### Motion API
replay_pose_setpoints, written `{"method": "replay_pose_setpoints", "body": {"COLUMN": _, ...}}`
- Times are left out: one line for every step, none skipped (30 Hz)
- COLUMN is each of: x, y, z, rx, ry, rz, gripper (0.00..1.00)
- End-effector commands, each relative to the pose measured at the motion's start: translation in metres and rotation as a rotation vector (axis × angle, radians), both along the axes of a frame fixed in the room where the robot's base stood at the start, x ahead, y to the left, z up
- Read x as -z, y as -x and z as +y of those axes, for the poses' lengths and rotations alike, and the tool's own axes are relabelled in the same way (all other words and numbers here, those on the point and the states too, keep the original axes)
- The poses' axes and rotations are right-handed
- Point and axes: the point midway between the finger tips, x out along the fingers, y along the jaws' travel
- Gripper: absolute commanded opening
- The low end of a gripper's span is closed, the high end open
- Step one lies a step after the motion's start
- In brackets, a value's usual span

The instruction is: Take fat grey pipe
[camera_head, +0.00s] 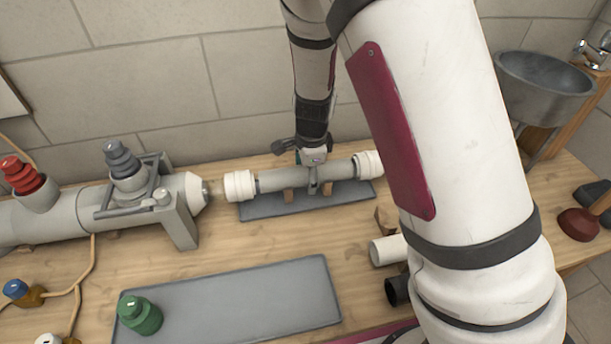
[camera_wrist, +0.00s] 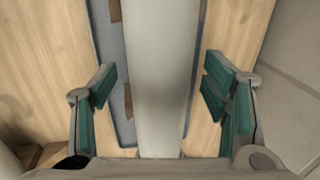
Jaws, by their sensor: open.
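A fat grey pipe (camera_head: 275,181) with white collars at both ends lies level across small wooden supports on a grey mat at the back of the bench. My gripper (camera_head: 313,178) is above the pipe's middle, pointing down, and a finger shows in front of the pipe. In the wrist view the pipe (camera_wrist: 163,70) runs lengthwise between the two green-padded fingers of my open gripper (camera_wrist: 158,92). A gap shows on each side, so the fingers are around the pipe but not pressed on it. The exact finger depth is hard to tell.
A large pipe machine (camera_head: 60,222) with red and grey caps stands at left. A green cap (camera_head: 140,314) is on the front grey mat (camera_head: 240,303). A white pipe (camera_head: 387,250) and a black pipe (camera_head: 397,290) lie right of centre. A plunger (camera_head: 579,223) and basin (camera_head: 544,88) are at right.

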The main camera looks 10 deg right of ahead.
Motion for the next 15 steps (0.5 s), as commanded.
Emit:
{"method": "replay_pose_setpoints", "body": {"x": 0.0023, "y": -0.0008, "z": -0.0003, "rx": 0.001, "ry": 0.000, "rz": 0.000, "gripper": 0.68}}
{"method": "replay_pose_setpoints", "body": {"x": 0.0023, "y": -0.0009, "z": -0.0003, "rx": 0.001, "ry": 0.000, "rz": -0.001, "gripper": 0.68}}
{"method": "replay_pose_setpoints", "body": {"x": 0.0019, "y": -0.0008, "z": -0.0001, "rx": 0.000, "ry": 0.000, "rz": -0.001, "gripper": 0.68}}
{"method": "replay_pose_setpoints", "body": {"x": 0.0016, "y": -0.0007, "z": -0.0001, "rx": 0.000, "ry": 0.000, "rz": -0.001, "gripper": 0.68}}
{"method": "replay_pose_setpoints", "body": {"x": 0.0015, "y": -0.0006, "z": 0.0000, "rx": 0.000, "ry": 0.000, "rz": -0.001, "gripper": 0.68}}
{"method": "replay_pose_setpoints", "body": {"x": 0.0014, "y": -0.0006, "z": 0.0000, "rx": 0.000, "ry": 0.000, "rz": -0.001, "gripper": 0.68}}
{"method": "replay_pose_setpoints", "body": {"x": 0.0013, "y": -0.0006, "z": 0.0000, "rx": 0.000, "ry": 0.000, "rz": -0.001, "gripper": 0.64}}
{"method": "replay_pose_setpoints", "body": {"x": 0.0013, "y": -0.0006, "z": 0.0001, "rx": 0.000, "ry": 0.000, "rz": -0.001, "gripper": 0.57}}
{"method": "replay_pose_setpoints", "body": {"x": 0.0013, "y": -0.0006, "z": 0.0001, "rx": 0.000, "ry": 0.000, "rz": -0.001, "gripper": 0.48}}
{"method": "replay_pose_setpoints", "body": {"x": 0.0012, "y": -0.0006, "z": 0.0001, "rx": 0.000, "ry": 0.000, "rz": -0.001, "gripper": 0.41}}
{"method": "replay_pose_setpoints", "body": {"x": 0.0012, "y": -0.0006, "z": 0.0001, "rx": 0.000, "ry": 0.000, "rz": -0.001, "gripper": 0.34}}
{"method": "replay_pose_setpoints", "body": {"x": 0.0012, "y": -0.0006, "z": 0.0001, "rx": 0.000, "ry": 0.000, "rz": -0.001, "gripper": 0.25}}
{"method": "replay_pose_setpoints", "body": {"x": 0.0012, "y": -0.0006, "z": 0.0001, "rx": 0.000, "ry": 0.000, "rz": -0.001, "gripper": 0.18}}
{"method": "replay_pose_setpoints", "body": {"x": 0.0012, "y": -0.0006, "z": 0.0001, "rx": 0.000, "ry": 0.000, "rz": -0.001, "gripper": 0.13}}
{"method": "replay_pose_setpoints", "body": {"x": 0.0012, "y": -0.0006, "z": 0.0001, "rx": 0.000, "ry": 0.000, "rz": -0.001, "gripper": 0.13}}
